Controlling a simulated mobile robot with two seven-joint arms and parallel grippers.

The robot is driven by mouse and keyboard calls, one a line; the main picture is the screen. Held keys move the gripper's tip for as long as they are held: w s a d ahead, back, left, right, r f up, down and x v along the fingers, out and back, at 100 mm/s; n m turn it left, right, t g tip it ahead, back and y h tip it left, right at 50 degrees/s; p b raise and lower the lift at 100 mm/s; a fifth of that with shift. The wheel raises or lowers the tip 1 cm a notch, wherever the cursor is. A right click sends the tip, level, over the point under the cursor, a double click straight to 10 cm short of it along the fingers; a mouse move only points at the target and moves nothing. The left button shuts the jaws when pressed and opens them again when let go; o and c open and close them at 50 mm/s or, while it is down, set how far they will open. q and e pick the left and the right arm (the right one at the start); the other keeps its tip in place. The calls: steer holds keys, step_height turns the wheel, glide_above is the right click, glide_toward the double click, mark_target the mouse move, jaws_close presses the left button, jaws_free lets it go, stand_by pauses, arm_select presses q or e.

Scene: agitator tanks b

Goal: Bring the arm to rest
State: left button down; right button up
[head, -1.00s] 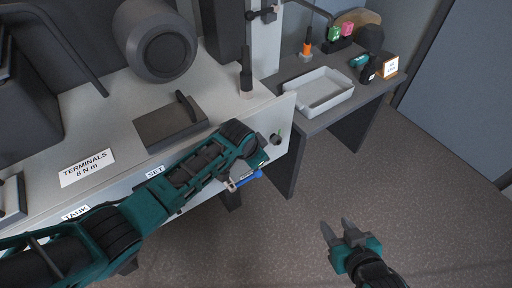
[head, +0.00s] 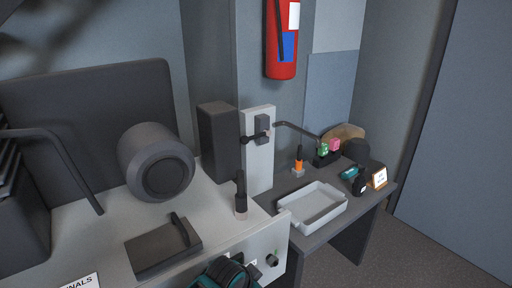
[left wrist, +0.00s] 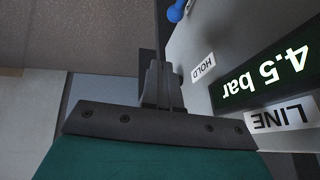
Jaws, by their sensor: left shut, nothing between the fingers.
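My left arm shows in the head view only as a teal and black link (head: 228,274) at the bottom edge, in front of the bench's front panel. In the left wrist view my left gripper (left wrist: 160,84) is shut with nothing in it. I cannot tell whether the fingers touch the panel. My right gripper is in neither current view.
In the head view, a dark flat block (head: 163,247) and a drum-like motor (head: 157,162) sit on the bench. A grey tray (head: 312,207) stands on the side table.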

arm_select(q)
steer(key=s+a+n+t+y, duration=0.1)
steer(key=s+a+n+t, duration=0.4)
steer(key=s+a, duration=1.1)
steer(key=shift+s+a+r+n+t, duration=0.3)
steer(key=shift+s+r+n+t, duration=0.1)
steer(key=shift+s+n, duration=0.7)
steer(key=shift+s, duration=0.1)
